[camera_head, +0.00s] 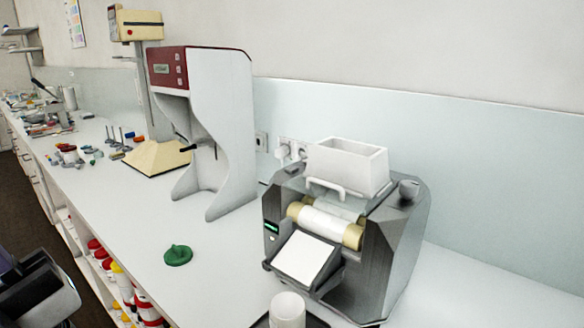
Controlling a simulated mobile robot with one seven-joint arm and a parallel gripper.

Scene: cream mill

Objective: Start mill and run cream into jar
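The mill (390,245) is a grey and black machine at the right of the bench. White rollers (322,222) with tan ends lie across its front. A white hopper (350,168) sits on its top, and a white sloped plate (304,256) is below the rollers. A small display (271,227) glows green on its left front. A white open jar (288,309) stands on a dark tray (262,321) in front of the mill, cut by the lower edge. Whether cream is in the hopper or jar cannot be seen. My gripper is not clearly in view.
A green lid-like piece (178,255) lies on the bench (130,225) left of the mill. A tall white machine with a red panel (170,68) stands behind it. A beige-topped stand (137,25) and small tools are farther back. Bottles (118,277) fill the shelf below.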

